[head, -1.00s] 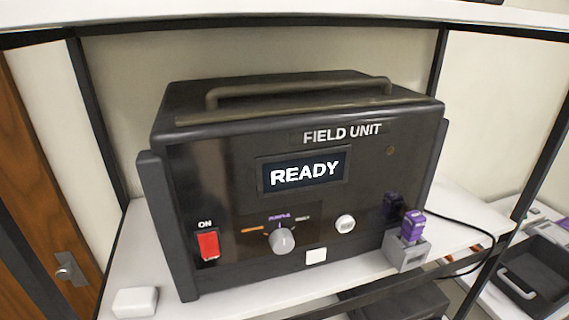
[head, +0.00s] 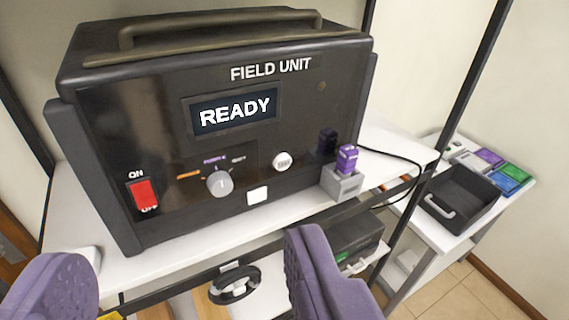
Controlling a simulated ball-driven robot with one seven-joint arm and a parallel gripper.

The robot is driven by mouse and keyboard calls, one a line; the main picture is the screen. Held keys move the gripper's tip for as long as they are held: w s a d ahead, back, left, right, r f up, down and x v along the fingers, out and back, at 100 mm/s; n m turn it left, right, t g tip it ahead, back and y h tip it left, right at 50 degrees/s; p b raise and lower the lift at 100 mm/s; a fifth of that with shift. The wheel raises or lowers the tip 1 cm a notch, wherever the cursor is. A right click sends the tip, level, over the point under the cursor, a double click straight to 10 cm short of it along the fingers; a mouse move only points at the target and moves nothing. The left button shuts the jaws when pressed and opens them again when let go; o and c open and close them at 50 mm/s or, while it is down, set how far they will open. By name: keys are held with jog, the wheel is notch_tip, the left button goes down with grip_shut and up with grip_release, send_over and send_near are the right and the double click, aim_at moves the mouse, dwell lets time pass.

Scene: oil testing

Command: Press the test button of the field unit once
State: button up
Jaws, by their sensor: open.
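The field unit (head: 110,130) is a black box with a top handle, standing on a white shelf. Its screen (head: 235,110) reads READY. A small round white button (head: 282,161) sits on the front panel, right of the grey knob (head: 220,184); its lettering is too small to read. The red power switch (head: 144,195) is at the panel's left, with ON above it. My gripper (head: 195,275) shows as two purple fingers at the bottom, wide apart, open and empty. It is below and in front of the panel, apart from the button.
A purple-topped piece (head: 347,158) stands in a grey holder (head: 343,185) right of the button. A black cable (head: 405,190) runs behind it. A dark shelf post (head: 440,130) rises at right. A black tray (head: 462,195) lies on a side table. A black ring-shaped object (head: 234,285) is below.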

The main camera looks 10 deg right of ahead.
grip_shut()
dwell(1.5)
